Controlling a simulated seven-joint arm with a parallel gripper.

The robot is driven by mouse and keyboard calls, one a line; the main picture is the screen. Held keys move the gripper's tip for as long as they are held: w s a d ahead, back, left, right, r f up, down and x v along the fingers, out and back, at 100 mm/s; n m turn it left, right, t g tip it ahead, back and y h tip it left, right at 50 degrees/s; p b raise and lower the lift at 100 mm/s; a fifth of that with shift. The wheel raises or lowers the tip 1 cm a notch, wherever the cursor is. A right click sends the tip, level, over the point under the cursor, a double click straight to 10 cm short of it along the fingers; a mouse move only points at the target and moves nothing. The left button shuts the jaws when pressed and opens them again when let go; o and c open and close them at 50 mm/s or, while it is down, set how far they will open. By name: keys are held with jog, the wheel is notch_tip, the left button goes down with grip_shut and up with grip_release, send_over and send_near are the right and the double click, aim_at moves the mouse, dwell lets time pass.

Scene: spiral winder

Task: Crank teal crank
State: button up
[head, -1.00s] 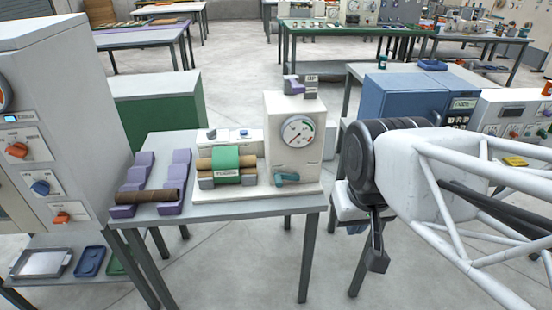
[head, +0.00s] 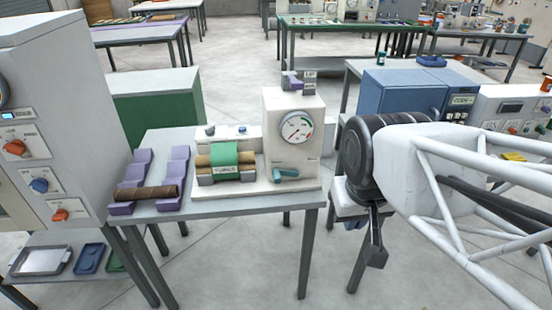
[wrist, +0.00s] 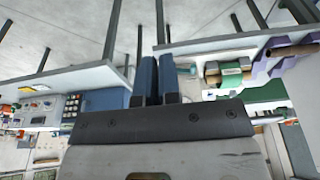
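The teal crank (head: 286,173) is on the low front of the white winder housing (head: 292,150), below a round dial (head: 297,127). The crank's handle lies nearly sideways. A green-wrapped roll (head: 232,158) rests on the winder's base, left of the housing. My gripper (head: 376,252) hangs to the right of the table, clear of the crank and touching nothing. In the wrist view its two blue fingers (wrist: 160,78) are close together with nothing seen between them.
The winder stands on a grey table (head: 240,207). Purple cradles (head: 143,172) with a brown roll (head: 148,193) are at its left. A tall grey cabinet (head: 50,110) stands at far left, a blue cabinet (head: 400,92) behind my arm. Open floor lies between table and gripper.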

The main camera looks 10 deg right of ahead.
jog(key=o, duration=0.4)
jog(key=shift+w, duration=0.3)
jog(key=o, duration=0.4)
jog(key=w+a+f+m+t, duration=0.1)
jog(key=w+f+t, duration=0.3)
jog(key=w, duration=1)
jog(key=shift+w+a+f+m+y, duration=0.2)
jog(key=shift+a+f+m+y, duration=0.15)
jog(key=shift+a+f, duration=0.35)
jog(key=w+a+f+m+t, duration=0.2)
jog(key=w+f+t, duration=0.2)
jog(key=w+f, duration=0.3)
jog(key=w+a+f+m+t, duration=0.2)
jog(key=w+f+t, duration=0.3)
jog(key=w, duration=0.5)
jog(key=m+t, duration=0.2)
send_near(278, 181)
jog(key=w, duration=0.3)
jog(key=shift+w+a+f, duration=0.1)
jog(key=shift+w+f, duration=0.15)
jog(key=shift+w, duration=0.05)
jog(key=shift+w, duration=0.1)
jog(key=shift+n, duration=0.25)
jog(key=shift+w, duration=3.8)
